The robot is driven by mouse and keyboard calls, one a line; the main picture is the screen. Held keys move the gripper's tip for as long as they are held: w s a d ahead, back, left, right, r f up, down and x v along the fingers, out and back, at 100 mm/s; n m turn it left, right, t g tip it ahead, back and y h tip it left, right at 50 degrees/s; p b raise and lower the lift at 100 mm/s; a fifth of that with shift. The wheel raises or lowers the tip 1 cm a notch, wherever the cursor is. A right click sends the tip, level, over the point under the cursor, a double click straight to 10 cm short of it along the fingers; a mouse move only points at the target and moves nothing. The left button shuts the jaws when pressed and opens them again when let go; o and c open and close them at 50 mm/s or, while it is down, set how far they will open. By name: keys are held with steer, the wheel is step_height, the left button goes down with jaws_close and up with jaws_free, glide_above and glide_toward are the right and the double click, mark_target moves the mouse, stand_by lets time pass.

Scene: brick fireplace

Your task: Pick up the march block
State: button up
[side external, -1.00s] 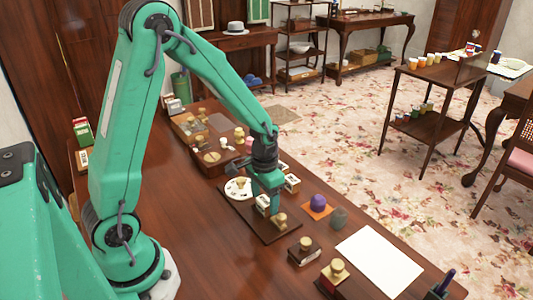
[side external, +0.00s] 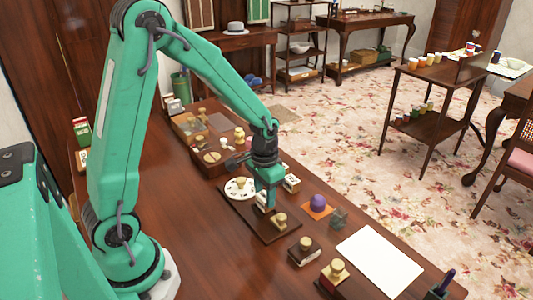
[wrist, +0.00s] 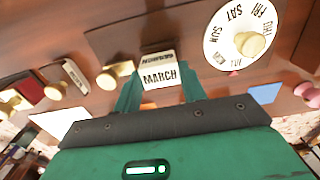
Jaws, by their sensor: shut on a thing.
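The march block (wrist: 160,77) is a cream block with MARCH in black letters on the face towards the wrist camera. My gripper (wrist: 158,92) is shut on it, with a green finger on each side. In the side view my gripper (side external: 266,198) points down over the dark wooden base (side external: 262,226), and the block is a small pale shape (side external: 261,199) partly hidden by the fingers. I cannot tell how far the block is above the base. The round white weekday dial (side external: 240,188) lies beside it; it also shows in the wrist view (wrist: 222,45).
Another lettered block (side external: 292,183) stands just right of my gripper. Wooden-handled stamps (side external: 305,250), a purple-domed item (side external: 318,202) and white paper (side external: 378,262) lie towards the front right. A tray of stamps (side external: 207,158) is behind. The table's left middle is clear.

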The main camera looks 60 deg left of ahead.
step_height(320, 180, up, 2)
steer(key=shift+r, duration=0.15)
steer(key=s+d+r, duration=0.5)
steer(key=d+r, duration=0.2)
steer(key=d, duration=0.3)
steer(key=shift+d, duration=0.3)
steer(key=shift+r, duration=0.1)
